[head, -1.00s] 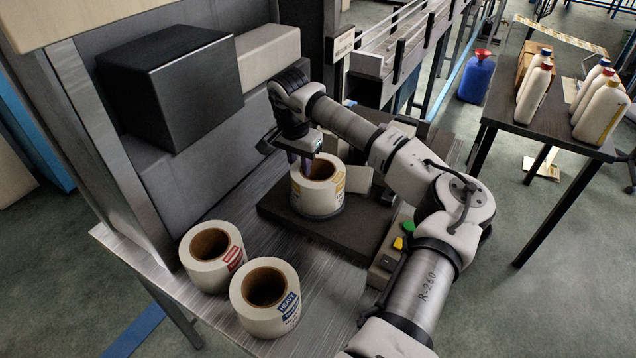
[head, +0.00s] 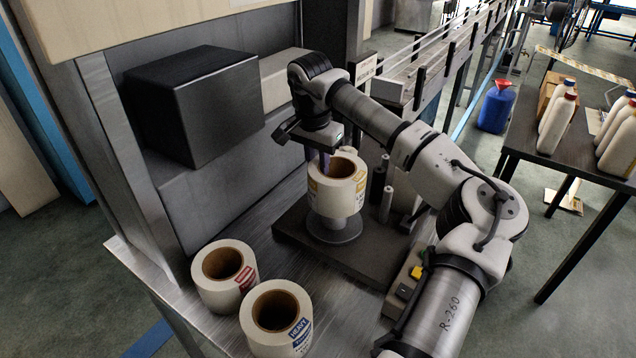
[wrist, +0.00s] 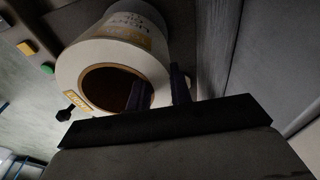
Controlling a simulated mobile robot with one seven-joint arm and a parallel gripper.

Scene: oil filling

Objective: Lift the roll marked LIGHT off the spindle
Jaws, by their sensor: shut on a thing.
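The roll marked LIGHT (head: 334,194) is a white label roll with a brown core and yellow print. In the wrist view the roll (wrist: 150,55) shows the word LIGHT on its side. My gripper (head: 325,163) is shut on the roll's wall, one finger inside the core and one outside, as the wrist view of my gripper (wrist: 160,90) shows. The roll hangs upright above the round grey base of the spindle (head: 334,232), with a gap beneath it. Whether the spindle's post still reaches into the core is hidden.
A HEAVY roll (head: 302,336) and a roll with a red label (head: 207,292) stand at the table's front left. A black box (head: 200,105) juts from the panel at left. Dark cylinders (head: 377,183) stand right behind the roll. A button box (head: 407,285) is at right.

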